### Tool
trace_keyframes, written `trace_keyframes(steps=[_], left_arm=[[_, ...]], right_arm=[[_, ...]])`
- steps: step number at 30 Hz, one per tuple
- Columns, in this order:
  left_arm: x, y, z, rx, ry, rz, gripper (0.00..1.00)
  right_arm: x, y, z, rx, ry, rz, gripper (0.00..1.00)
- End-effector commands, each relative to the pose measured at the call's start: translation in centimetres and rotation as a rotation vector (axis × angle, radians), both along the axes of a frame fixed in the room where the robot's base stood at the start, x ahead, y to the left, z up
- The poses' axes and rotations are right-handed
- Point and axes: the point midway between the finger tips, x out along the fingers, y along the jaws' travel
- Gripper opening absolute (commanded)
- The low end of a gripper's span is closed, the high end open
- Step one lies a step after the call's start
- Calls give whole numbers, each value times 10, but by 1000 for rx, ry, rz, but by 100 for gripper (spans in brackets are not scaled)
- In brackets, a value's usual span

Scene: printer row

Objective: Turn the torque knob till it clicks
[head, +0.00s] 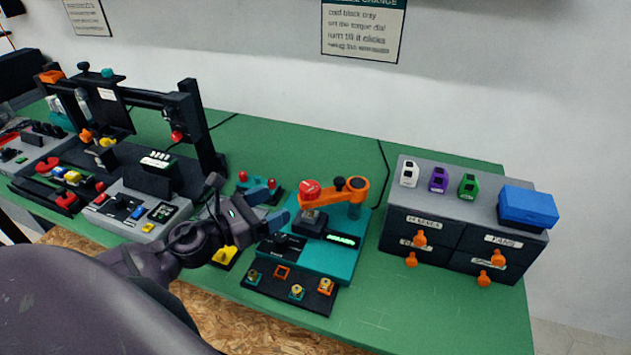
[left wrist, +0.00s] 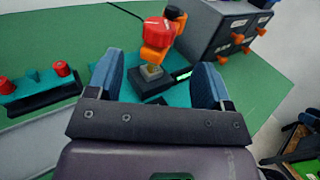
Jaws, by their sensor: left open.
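The red torque knob (head: 310,188) sits on top of the orange arm (head: 335,198) of a teal fixture (head: 337,262) on the green bench. In the left wrist view the knob (left wrist: 157,31) is red with a pale mark line on its top, beyond my fingertips. My left gripper (head: 276,203) is open and empty, just left of the knob and apart from it. In the left wrist view my two blue fingers (left wrist: 163,80) stand wide apart, with a small brass-coloured block (left wrist: 151,72) under the knob showing between them. My right gripper is in neither view.
A black tray (head: 290,290) with several brass nozzles lies before the fixture. A grey drawer unit (head: 462,215) with orange knobs and a blue box (head: 527,208) stands right. A black printer frame (head: 200,130) stands left. Two red knobs on a teal stand (head: 262,187) are behind my gripper.

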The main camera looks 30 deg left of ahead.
Motion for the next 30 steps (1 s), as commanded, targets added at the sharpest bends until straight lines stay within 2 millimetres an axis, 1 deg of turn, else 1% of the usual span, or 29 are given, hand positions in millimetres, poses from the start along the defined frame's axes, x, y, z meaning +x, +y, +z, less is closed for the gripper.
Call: trace_keyframes(steps=[7,18,24,30], left_arm=[[30,-11,3,1,-4,-3,74],[78,-29,2,0,-2,-3,74],[92,-34,1,0,0,-3,74],[96,-36,0,0,0,-2,74]], right_arm=[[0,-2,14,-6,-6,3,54],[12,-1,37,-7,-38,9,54],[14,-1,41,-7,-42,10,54],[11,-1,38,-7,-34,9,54]])
